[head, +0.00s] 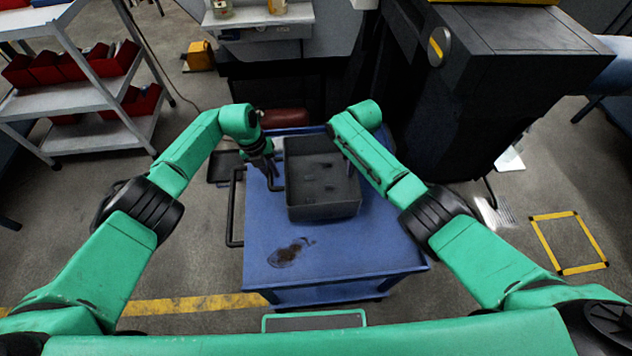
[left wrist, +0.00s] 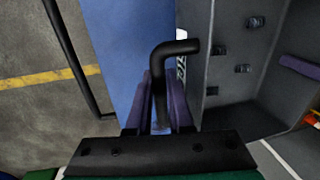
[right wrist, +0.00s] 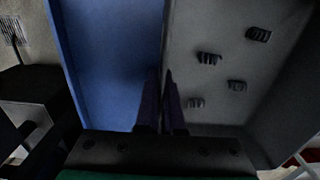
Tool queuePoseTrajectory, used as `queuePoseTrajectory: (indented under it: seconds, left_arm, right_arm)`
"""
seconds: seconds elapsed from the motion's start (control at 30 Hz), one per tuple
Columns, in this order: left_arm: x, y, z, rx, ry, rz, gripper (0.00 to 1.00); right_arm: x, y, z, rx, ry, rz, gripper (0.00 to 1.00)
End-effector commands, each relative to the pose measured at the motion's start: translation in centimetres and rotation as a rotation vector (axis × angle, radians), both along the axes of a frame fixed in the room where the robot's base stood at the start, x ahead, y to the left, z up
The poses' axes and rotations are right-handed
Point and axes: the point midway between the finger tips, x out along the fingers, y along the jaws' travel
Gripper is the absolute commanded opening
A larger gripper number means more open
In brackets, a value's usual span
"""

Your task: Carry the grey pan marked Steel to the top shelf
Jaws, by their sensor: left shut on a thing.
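A dark grey open pan (head: 322,210) is on the blue cart (head: 345,255), at its far right part; no marking on it is readable. Small dark pieces lie on its floor, seen also in the left wrist view. My left gripper (head: 272,176) is at the pan's left side. In the left wrist view its fingers (left wrist: 163,105) are shut on a black bent handle (left wrist: 180,47) beside the pan wall. My right gripper (right wrist: 162,108) is at the pan's right side, its fingers close together by the wall. Whether they grip anything is hidden.
A white shelf rack (head: 80,98) with red bins (head: 50,68) stands at the far left. A dark machine (head: 490,70) stands close behind the cart on the right. A yellow floor frame (head: 568,242) lies at right.

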Motion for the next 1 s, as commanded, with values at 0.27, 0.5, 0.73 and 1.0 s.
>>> queuePoseTrajectory:
  seconds: [0.27, 0.5, 0.73, 1.0]
  left_arm:
    - [0.0, 0.0, -0.2, 0.001, 0.000, 0.000, 0.00]
    - [0.0, 0.0, -0.2, 0.001, 0.000, 0.000, 0.00]
    - [0.0, 0.0, 0.1, 0.000, -0.001, 0.000, 0.00]
    - [-0.9, 0.1, 2.5, 0.000, -0.004, -0.001, 0.00]
  right_arm:
    - [0.0, 0.0, -0.2, -0.001, 0.000, 0.000, 0.00]
    - [0.0, 0.0, -0.2, -0.001, 0.000, 0.000, 0.00]
    - [-0.1, 0.0, 0.0, 0.001, -0.001, 0.000, 0.00]
    - [-1.0, 0.1, 2.4, 0.002, -0.001, 0.002, 0.00]
